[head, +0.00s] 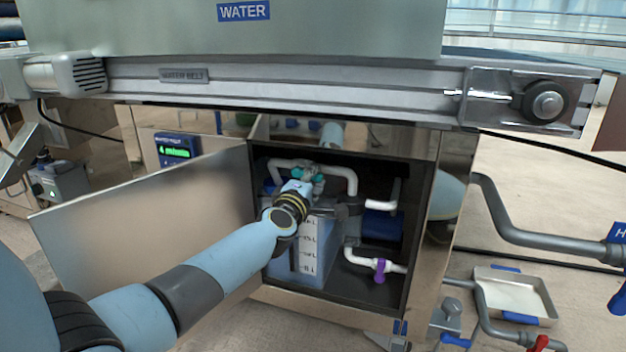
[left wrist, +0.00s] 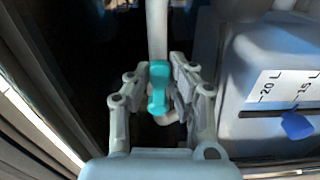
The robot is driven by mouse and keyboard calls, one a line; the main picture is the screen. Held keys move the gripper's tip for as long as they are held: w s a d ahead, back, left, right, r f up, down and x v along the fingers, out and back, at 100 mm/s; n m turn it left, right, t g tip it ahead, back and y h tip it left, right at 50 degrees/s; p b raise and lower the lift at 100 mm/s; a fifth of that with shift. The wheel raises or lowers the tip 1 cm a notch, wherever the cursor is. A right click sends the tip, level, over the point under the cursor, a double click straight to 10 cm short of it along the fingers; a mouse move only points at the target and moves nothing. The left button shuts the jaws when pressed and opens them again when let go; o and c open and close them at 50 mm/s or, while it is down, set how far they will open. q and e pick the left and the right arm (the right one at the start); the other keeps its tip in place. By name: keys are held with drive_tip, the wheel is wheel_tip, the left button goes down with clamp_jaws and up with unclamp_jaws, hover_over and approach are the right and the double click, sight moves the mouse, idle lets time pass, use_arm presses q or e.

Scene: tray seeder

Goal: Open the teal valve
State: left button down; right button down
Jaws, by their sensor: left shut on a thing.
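The teal valve (head: 318,179) sits on the white pipe at the top inside the open cabinet, partly hidden behind my left gripper (head: 304,177) in the head view. In the left wrist view its teal handle (left wrist: 159,86) lies between the fingers, lengthwise along the white pipe (left wrist: 157,30). My left gripper (left wrist: 161,84) is shut on this handle. My right gripper is not in view.
The cabinet door (head: 150,205) stands open to the left of my arm. A blue tank (head: 313,250) with a litre scale fills the cabinet's left part. A purple valve (head: 380,270) sits on a lower pipe. A conveyor rail (head: 300,85) runs above the opening.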

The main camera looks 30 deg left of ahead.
use_arm(q)
drive_tip(key=shift+n, duration=0.5)
drive_tip(key=c, duration=1.2)
unclamp_jaws()
drive_tip(key=shift+r, duration=0.15)
drive_tip(key=shift+s, duration=0.1)
drive_tip(key=v, duration=1.2)
